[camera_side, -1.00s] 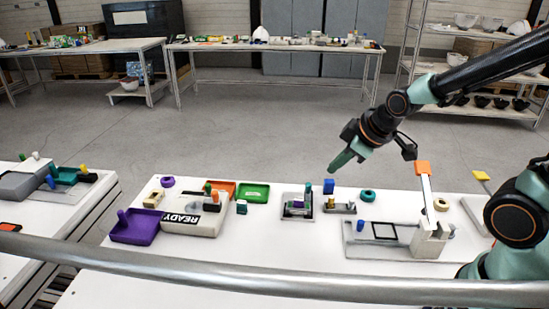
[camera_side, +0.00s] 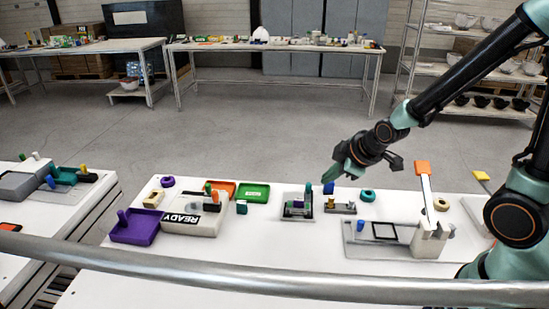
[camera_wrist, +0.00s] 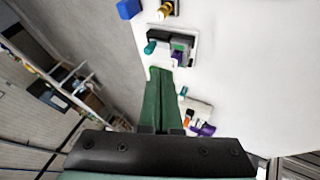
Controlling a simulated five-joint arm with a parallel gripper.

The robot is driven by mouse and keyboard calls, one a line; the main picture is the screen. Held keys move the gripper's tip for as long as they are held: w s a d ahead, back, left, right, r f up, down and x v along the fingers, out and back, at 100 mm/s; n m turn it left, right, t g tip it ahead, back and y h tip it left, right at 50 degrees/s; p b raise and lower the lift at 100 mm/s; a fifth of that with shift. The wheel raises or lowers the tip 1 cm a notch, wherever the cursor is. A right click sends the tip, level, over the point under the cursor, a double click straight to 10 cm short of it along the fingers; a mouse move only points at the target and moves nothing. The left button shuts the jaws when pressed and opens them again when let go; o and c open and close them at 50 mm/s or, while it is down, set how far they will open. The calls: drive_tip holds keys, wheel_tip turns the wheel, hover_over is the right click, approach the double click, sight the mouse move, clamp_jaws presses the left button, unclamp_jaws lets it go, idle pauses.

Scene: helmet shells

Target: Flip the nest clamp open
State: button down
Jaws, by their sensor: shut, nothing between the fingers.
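The nest clamp (camera_side: 428,238) is a pale grey block at the right end of a grey base plate (camera_side: 362,247) on the white table. Its white lever (camera_side: 426,187) stands nearly upright, with an orange tip (camera_side: 423,168) on top. A dark square frame (camera_side: 384,231) lies on the plate left of the block. My gripper (camera_side: 341,181), with green fingers, is shut and empty. It is left of the lever, apart from it, and points down and left. In the wrist view the shut fingers (camera_wrist: 160,74) are over the table edge; the clamp is not seen there.
A grey fixture (camera_side: 297,206) and a blue block (camera_side: 328,187) are near the gripper's tip. A teal ring (camera_side: 368,195) lies between gripper and clamp. A READY box (camera_side: 194,216) and purple tray (camera_side: 136,228) are farther left. A metal rail (camera_side: 270,283) crosses the front.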

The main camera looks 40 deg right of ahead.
sight(310, 184)
drive_tip(key=shift+x, duration=4.6)
drive_tip(key=shift+w+d, duration=0.1)
drive_tip(key=shift+d, duration=0.1)
drive_tip(key=shift+w+d, duration=0.8)
drive_tip(key=shift+d, duration=0.05)
drive_tip(key=shift+s+r, duration=0.3)
drive_tip(key=shift+r, duration=0.25)
drive_tip(key=a+v, duration=0.1)
drive_tip(key=v, duration=0.8)
drive_tip(key=shift+s+f, duration=0.25)
drive_tip(key=shift+s, duration=0.1)
drive_tip(key=shift+a, duration=0.1)
